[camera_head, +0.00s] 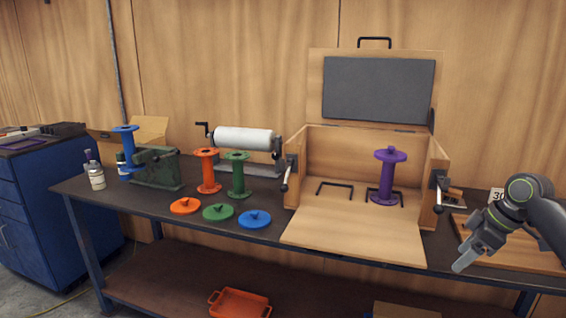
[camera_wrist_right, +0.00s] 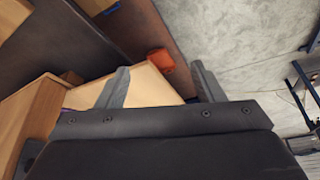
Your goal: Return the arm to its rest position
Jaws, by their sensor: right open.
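My right gripper (camera_head: 469,257) is at the right of the head view, in front of the bench's right part and apart from the pipes. In the right wrist view its two fingers (camera_wrist_right: 160,88) are spread with nothing between them. A purple flanged pipe (camera_head: 386,178) stands upright inside the open wooden box (camera_head: 437,190), with a purple disc on its top. The box's lid is up and its front panel lies flat. My left gripper is not in view.
Orange (camera_head: 208,172) and green (camera_head: 237,176) flanged pipes stand on the bench. Orange (camera_head: 186,205), green (camera_head: 218,212) and blue (camera_head: 254,219) discs lie in front. A blue pipe (camera_head: 127,150) stands by a green vise (camera_head: 157,168). A wooden board (camera_head: 520,255) lies beneath my right arm.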

